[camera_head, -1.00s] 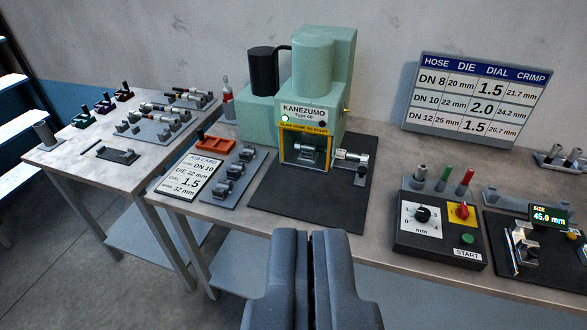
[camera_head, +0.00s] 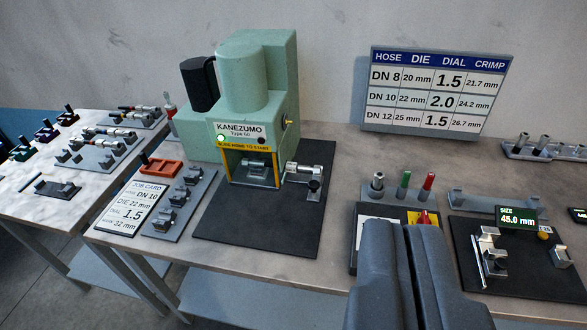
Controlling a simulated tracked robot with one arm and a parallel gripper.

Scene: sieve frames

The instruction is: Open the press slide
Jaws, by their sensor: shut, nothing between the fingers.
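The press (camera_head: 255,95) is a green machine labelled KANEZUMO Type 60, standing on a dark mat at the back of the bench. Its slide (camera_head: 253,165) sits in a yellow-framed opening at the front, with a metal part inside. A silver handle-like part (camera_head: 305,172) sticks out to the right of the opening, with a black-knobbed piece below it. My gripper (camera_head: 408,232) is shut and empty, in front and to the right of the press, apart from it. It covers most of the control box.
The control box (camera_head: 365,245) is mostly hidden behind my gripper. A gauge stand reading 45.0 mm (camera_head: 516,220) is at right. A job card (camera_head: 130,208), die rack (camera_head: 178,205) and orange tray (camera_head: 160,167) lie left of the press. A chart (camera_head: 436,92) stands behind.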

